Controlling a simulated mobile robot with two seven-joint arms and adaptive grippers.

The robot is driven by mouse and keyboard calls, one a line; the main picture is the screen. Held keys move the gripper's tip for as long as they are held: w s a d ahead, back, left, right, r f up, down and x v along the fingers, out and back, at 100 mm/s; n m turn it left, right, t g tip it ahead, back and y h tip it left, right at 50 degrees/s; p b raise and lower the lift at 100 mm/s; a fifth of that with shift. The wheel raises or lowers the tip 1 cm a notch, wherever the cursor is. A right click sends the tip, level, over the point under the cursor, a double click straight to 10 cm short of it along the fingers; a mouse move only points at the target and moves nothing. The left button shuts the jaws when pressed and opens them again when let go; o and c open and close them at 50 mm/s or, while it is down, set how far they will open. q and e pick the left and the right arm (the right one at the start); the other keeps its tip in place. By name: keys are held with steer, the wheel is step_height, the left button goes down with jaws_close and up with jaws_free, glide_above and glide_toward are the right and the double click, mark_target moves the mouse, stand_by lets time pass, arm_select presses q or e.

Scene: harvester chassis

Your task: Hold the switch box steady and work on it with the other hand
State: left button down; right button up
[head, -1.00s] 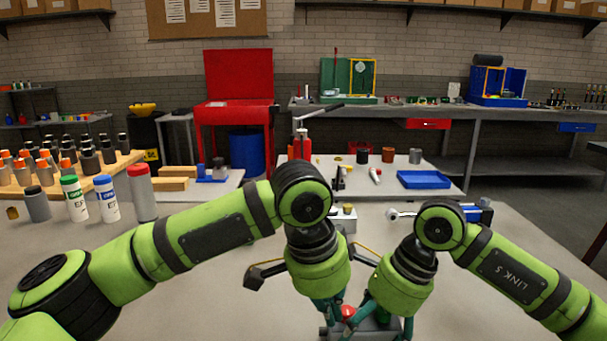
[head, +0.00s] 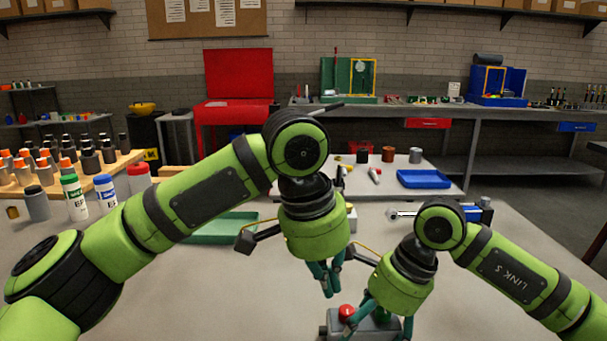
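The switch box (head: 372,324) is a small grey box with a red button (head: 346,311) on top, at the bottom middle of the head view. Its lower part is cut off by the picture edge. My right gripper (head: 379,331) reaches down over the box, with one teal finger on each side; it looks shut on it. My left gripper (head: 328,291) hangs above and slightly left of the red button, apart from it. Its teal fingers are close together and hold nothing that I can see.
A green tray (head: 222,230) lies behind my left arm. Several bottles (head: 75,198) stand at the left. A blue tray (head: 424,179) and a blue-handled tool (head: 478,213) lie farther back. The table is clear left of the box.

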steer(key=o, duration=1.6)
steer(key=shift+o, duration=0.2)
